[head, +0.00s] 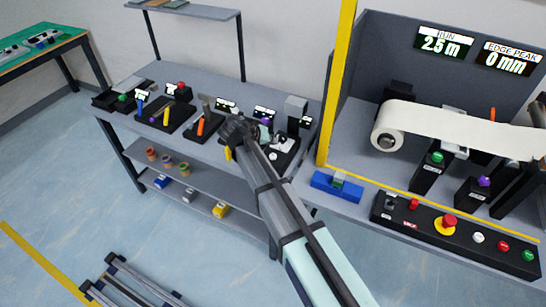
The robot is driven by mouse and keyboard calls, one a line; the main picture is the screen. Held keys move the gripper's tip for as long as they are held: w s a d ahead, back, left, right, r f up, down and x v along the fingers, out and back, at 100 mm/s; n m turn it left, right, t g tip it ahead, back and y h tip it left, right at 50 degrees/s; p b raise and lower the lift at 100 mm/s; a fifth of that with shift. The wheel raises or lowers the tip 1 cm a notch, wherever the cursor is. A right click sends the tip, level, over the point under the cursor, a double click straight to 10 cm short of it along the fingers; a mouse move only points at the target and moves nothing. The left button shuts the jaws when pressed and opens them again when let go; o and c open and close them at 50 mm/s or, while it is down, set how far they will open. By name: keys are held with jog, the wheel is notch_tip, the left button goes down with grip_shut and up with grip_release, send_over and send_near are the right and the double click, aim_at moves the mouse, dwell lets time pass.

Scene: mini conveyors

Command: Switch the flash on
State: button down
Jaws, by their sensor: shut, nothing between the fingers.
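My gripper (238,131) is over the right part of the grey bench (215,84), among small black devices. My arm reaches up to it from the bottom of the head view. The gripper is small and dark here, and my own arm partly covers it. It is shut and empty. I cannot tell which device is the flash or where its switch is. Closest to the gripper are a white-and-black device (284,148) just to its right and a grey upright block (295,107) behind. Whether the gripper touches anything cannot be seen.
Devices with orange (200,126) and yellow (166,117) handles stand to the left. A yellow post (339,80) rises to the right, beside a machine with a white roll (388,139) and a button panel (450,238). A lower shelf (195,184) holds small coloured parts.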

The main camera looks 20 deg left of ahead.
aim_at(272, 156)
jog(key=shift+f+b, duration=1)
jog(key=shift+f, duration=1)
jog(key=shift+f, duration=0.15)
jog(key=shift+f+b, duration=0.3)
jog(key=shift+b, duration=0.2)
jog(key=shift+f+b, duration=0.4)
jog(key=shift+f, duration=0.05)
dwell(0.3)
jog(key=shift+r, duration=0.9)
jog(key=shift+r, duration=0.1)
jog(key=shift+r+p, duration=1.05)
jog(key=shift+r, duration=1.35)
